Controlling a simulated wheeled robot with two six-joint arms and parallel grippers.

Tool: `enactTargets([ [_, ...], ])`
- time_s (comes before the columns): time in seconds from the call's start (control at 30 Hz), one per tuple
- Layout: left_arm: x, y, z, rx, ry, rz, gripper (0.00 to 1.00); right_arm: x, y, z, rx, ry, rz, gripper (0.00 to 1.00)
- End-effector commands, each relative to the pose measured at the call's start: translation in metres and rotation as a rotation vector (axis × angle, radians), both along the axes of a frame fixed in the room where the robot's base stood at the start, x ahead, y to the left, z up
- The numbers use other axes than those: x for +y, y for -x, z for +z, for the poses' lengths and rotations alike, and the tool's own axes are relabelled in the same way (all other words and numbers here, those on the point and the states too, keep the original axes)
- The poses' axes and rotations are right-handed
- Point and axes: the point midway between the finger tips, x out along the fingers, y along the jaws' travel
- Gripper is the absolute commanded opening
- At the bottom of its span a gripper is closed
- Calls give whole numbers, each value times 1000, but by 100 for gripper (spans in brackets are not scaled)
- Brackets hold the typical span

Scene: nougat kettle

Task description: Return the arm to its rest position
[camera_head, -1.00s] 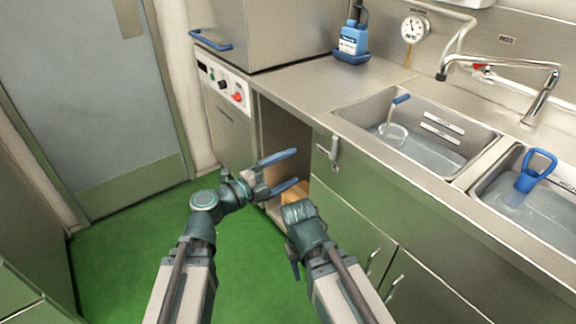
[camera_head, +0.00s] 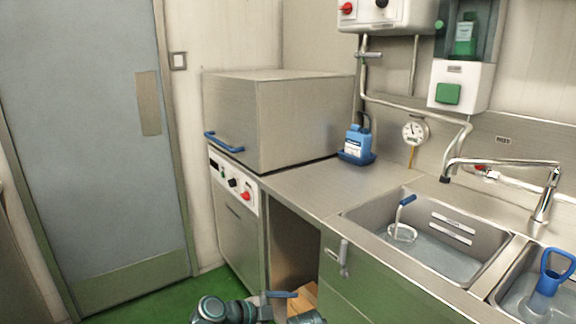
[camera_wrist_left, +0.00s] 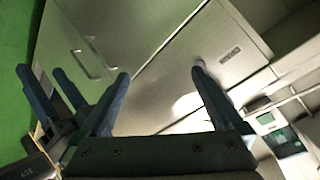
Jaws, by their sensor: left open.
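In the head view my left gripper (camera_head: 285,303) shows only in part at the bottom edge, with one blue finger in sight. In the left wrist view my left gripper (camera_wrist_left: 160,72) has its two blue fingers wide apart with nothing between them. My right gripper (camera_wrist_left: 42,72) is at the left of the wrist view, its two dark blue fingers apart and empty. In the head view only the top of my right arm shows at the bottom edge. Most of both arms is outside the head view.
A steel counter (camera_head: 300,186) with two sinks runs along the right; a looped tool stands in the near sink (camera_head: 450,236). A steel hooded machine (camera_head: 290,120) stands left of it. An open bay (camera_head: 292,250) lies below the counter. Green floor (camera_head: 150,302) is free by the door (camera_head: 85,130).

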Motion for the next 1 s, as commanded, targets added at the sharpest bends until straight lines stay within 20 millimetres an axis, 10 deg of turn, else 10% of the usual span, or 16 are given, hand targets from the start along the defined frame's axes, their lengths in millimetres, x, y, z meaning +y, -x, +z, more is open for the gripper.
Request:
enactTargets([
  [0.5,102,43,-103,968,-182,844,100,0,0,0,0,0,0,50],
  [0.9,175,67,-119,1157,-186,1545,100,0,0,0,0,0,0,50],
  [1.0,167,71,-92,1155,-207,1550,100,0,0,27,0,0,0,50],
])
